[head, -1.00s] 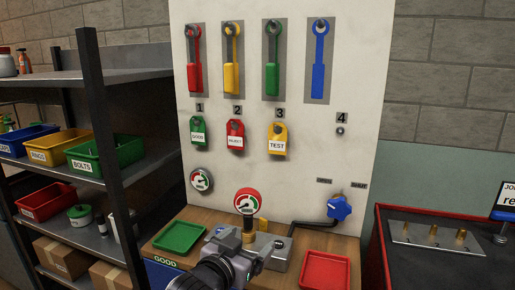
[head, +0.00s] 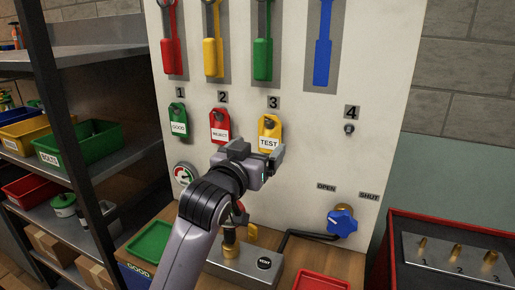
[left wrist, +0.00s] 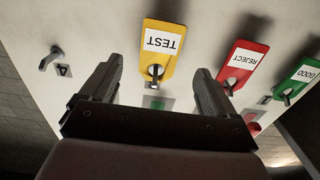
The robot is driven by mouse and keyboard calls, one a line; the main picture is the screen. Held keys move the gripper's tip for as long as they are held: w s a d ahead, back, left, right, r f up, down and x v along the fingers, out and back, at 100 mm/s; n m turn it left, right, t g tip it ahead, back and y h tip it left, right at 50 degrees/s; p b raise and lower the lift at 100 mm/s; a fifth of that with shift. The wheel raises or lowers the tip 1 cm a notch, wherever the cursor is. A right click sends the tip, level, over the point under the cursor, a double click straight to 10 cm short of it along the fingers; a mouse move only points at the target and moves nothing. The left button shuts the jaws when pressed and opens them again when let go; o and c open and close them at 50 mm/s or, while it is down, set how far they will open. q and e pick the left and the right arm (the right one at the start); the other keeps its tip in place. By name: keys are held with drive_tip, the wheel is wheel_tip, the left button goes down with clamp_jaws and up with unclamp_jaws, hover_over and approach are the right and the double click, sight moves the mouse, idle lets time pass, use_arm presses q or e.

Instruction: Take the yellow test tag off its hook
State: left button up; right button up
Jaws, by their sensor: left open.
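The yellow test tag (head: 269,132) hangs on the hook under number 3 on the white board, with a white label reading TEST. In the left wrist view the tag (left wrist: 161,46) appears upside down, with its hook (left wrist: 155,72) through the hole. My left gripper (head: 262,158) is just below and in front of the tag in the head view. In the left wrist view its two fingers (left wrist: 155,90) are spread apart, one on each side of the hook's line, with nothing between them. Contact with the tag does not show. My right gripper is not in view.
The red reject tag (head: 220,127) and green good tag (head: 178,121) hang to the left. An empty hook (head: 349,129) sits under number 4. Coloured tools hang above.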

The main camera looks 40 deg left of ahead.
sight(269, 132)
use_arm(q)
drive_tip(key=shift+p+x, duration=0.45)
drive_tip(key=shift+x, duration=2.55)
drive_tip(key=c, duration=1.1)
drive_tip(key=shift+r, duration=0.65)
drive_tip(key=shift+s+d, duration=0.1)
drive_tip(key=shift+v, duration=3.95)
drive_tip(key=shift+r, duration=0.2)
